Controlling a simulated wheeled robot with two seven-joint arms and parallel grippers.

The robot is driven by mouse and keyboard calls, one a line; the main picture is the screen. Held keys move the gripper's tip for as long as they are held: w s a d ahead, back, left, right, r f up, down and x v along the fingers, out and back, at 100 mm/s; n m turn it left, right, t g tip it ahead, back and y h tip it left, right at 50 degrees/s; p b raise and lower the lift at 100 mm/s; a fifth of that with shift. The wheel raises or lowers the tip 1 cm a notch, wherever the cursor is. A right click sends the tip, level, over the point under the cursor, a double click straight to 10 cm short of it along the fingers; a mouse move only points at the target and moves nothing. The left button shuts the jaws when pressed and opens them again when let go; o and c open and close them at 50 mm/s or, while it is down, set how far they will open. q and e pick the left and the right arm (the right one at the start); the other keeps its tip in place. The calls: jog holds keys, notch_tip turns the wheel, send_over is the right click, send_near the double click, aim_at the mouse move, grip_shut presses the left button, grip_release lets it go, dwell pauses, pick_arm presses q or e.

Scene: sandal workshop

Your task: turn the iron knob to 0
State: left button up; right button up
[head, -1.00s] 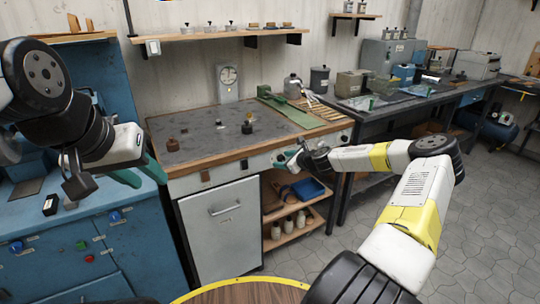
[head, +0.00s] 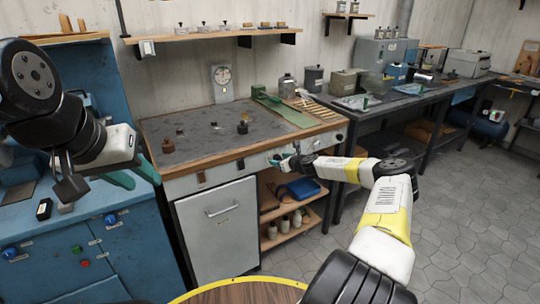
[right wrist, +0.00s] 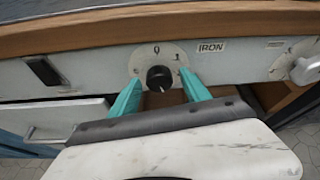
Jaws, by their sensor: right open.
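The iron knob (right wrist: 159,78) is black and round with a pale pointer mark. It sits on a pale round plate (right wrist: 140,57) on the bench's front panel, beside the label IRON (right wrist: 211,47). Small marks show at the plate's top and upper right; the pointer's exact setting is hard to read. My right gripper (right wrist: 159,86) is open, its teal fingers to the left and right of the knob, with nothing visibly held. In the head view my right gripper (head: 284,162) is at the panel and hides the knob. My left gripper (head: 145,184) is open and empty at the left.
Another knob (right wrist: 306,70) is further right on the panel. A wooden edge (right wrist: 160,25) runs above. A cabinet door (head: 219,235) and a shelf with bottles (head: 284,224) are below. The blue cabinet (head: 60,245) stands at the left.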

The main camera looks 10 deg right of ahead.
grip_shut()
